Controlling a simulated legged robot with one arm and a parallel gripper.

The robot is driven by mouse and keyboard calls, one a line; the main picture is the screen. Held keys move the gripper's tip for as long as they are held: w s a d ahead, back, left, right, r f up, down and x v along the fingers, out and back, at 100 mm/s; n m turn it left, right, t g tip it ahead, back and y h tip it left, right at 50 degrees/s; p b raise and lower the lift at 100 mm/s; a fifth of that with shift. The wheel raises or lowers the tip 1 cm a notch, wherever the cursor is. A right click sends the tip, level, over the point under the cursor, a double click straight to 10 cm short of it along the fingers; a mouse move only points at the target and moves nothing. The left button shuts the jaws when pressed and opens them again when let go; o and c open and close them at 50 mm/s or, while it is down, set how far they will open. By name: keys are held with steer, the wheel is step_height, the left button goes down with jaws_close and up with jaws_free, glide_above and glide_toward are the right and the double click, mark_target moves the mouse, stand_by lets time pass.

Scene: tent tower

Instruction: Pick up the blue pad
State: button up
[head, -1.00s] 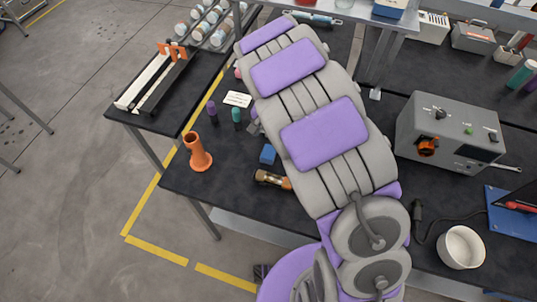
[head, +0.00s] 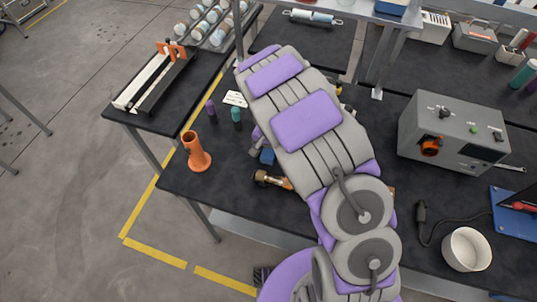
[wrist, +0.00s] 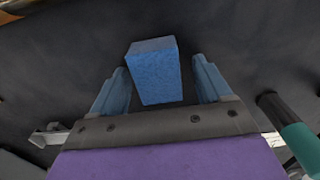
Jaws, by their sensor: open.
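The blue pad (wrist: 156,75) is a small rough-textured block on the black table. In the wrist view it lies between and just beyond the two blue fingertips of my gripper (wrist: 158,85). My gripper is open, with a gap visible on both sides of the pad. In the head view the blue pad (head: 267,155) shows only in part at the left edge of my arm, which hides the rest. One side of my gripper (head: 256,145) shows there beside it.
An orange flared stand (head: 196,152), a teal bottle (head: 236,114) and a purple bottle (head: 211,108) stand left of the pad. A brown and brass item (head: 272,180) lies just in front. A grey control box (head: 452,135) and a white bowl (head: 466,249) are at right.

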mark_target(269, 151)
steer(key=shift+r, duration=0.1)
steer(key=c, duration=1)
step_height(269, 151, up, 10)
steer(key=shift+f+p, duration=0.1)
steer(key=shift+p, duration=0.75)
